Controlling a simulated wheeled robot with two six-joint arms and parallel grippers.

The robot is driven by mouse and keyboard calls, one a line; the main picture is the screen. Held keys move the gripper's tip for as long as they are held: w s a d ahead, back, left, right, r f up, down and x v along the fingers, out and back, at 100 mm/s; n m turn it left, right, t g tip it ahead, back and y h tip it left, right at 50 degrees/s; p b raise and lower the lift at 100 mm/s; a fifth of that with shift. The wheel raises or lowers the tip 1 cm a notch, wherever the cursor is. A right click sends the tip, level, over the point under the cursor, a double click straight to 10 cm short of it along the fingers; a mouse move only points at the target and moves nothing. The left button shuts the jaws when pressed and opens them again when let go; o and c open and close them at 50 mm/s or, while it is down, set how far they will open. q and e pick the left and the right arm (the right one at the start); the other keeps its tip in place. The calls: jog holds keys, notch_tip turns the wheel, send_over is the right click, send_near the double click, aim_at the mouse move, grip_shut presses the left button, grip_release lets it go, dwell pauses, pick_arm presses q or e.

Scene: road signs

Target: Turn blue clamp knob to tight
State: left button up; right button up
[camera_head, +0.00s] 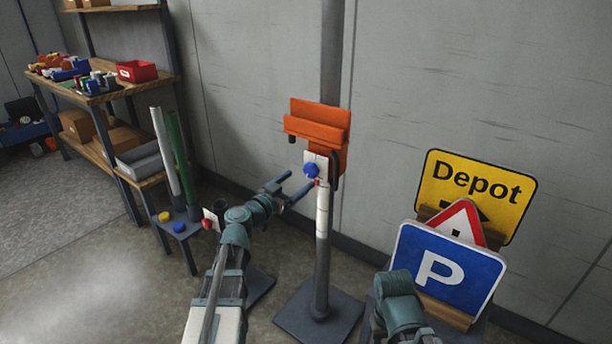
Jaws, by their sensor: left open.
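The blue clamp knob (311,170) sits in front of a small white plate (321,160) on the post, just below an orange bracket (318,128). My left gripper (301,179) is open, with its two blue-grey fingers apart and pointing toward the knob. The fingertips are just left of and below the knob, near it; I cannot tell whether one touches it. Nothing shows between the fingers. The knob's pointer and the plate's marks are too small to read. My right gripper is not visible.
The grey post (322,250) stands on a dark square base (318,315). At right, yellow Depot (476,190), red triangle and blue P signs (447,268) stand in a rack. At left are a stand with tubes (177,226) and a shelf bench (100,98).

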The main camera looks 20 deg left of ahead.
pick_arm(q)
jog(key=v, duration=0.7)
jog(key=shift+r, duration=0.1)
jog(key=s+d+f+m+g+h+p, duration=0.1)
jog(key=s+d+g+p, duration=0.45)
jog(key=d, duration=0.55)
jog(key=s+d+f+m+g+h+p, duration=0.15)
jog(key=s+d+g+p, duration=0.4)
jog(key=d, duration=0.55)
jog(key=s+r+n+g+y+p, duration=0.2)
jog(key=s+g+y+p, duration=0.4)
jog(key=s+y+p, duration=0.4)
jog(key=shift+s+a+n+p, duration=0.15)
jog(key=shift+s+n+p, duration=0.2)
jog(key=shift+s+n, duration=0.6)
jog(key=shift+r, duration=0.15)
